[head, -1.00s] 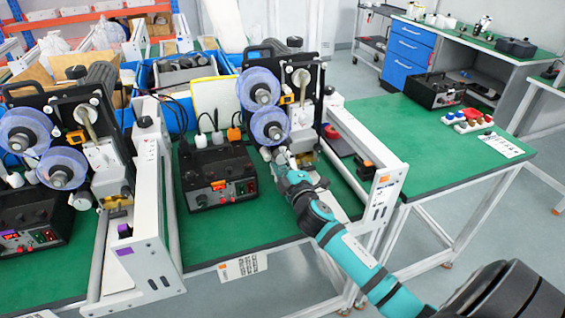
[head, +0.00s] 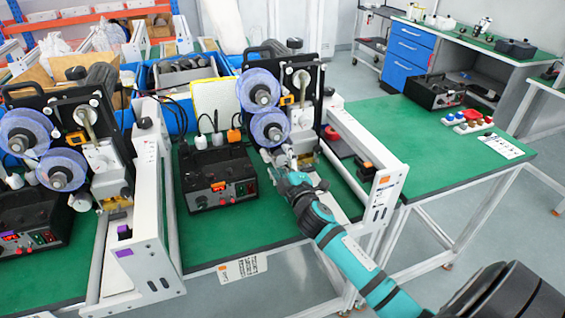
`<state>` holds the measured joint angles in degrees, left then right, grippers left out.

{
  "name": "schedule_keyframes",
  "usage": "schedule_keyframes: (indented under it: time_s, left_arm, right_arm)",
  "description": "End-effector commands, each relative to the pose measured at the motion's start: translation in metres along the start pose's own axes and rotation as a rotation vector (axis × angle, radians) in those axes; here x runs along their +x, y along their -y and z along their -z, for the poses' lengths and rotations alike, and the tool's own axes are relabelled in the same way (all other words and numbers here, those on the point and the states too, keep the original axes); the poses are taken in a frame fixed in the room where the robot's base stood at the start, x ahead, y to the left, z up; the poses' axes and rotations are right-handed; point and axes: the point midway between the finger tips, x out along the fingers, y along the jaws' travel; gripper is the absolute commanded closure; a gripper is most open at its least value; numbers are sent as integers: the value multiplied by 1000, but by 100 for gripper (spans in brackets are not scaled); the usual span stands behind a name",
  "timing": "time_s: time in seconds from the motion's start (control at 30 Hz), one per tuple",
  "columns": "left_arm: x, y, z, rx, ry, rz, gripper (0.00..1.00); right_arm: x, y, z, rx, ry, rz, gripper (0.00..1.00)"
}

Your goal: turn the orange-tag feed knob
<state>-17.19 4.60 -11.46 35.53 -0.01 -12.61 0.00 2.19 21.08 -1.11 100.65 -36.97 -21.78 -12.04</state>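The orange-tag feed knob (head: 365,171) is a dark knob with orange on top, at the right white end plate of the right coder machine. An orange tag (head: 384,180) is on that plate beside it. My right gripper (head: 275,158) is left of the knob and apart from it, in front of the lower blue reel (head: 270,129). Its fingers are small and blend with the machine parts behind, so I cannot tell whether they are open or shut. My teal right arm comes in from the lower right. My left gripper is not in view.
A black control box (head: 217,183) stands left of my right gripper on the green bench. A second coder with a purple tag (head: 125,251) stands at the left. The white end plate (head: 378,198) rises right of my forearm. The right green table (head: 430,155) has free room.

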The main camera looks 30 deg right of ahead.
Motion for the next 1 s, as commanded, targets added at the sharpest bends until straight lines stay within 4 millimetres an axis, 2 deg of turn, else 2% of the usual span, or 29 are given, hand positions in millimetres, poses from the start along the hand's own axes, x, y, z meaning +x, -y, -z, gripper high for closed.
schedule_keyframes:
  time_s: [0.17,0.27,0.37,0.7,0.83,1.0]
  left_arm:
    - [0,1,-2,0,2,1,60]
    - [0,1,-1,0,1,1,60]
    - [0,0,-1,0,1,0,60]
    - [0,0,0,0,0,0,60]
    - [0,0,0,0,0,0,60]
    - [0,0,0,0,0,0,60]
  right_arm:
    - [-1,0,0,0,0,0,36]
    - [-8,1,0,0,0,1,36]
    - [-24,1,0,0,0,2,36]
    - [-94,1,-1,1,2,2,36]
    - [-111,1,0,1,1,2,36]
    - [-120,0,0,0,0,0,36]
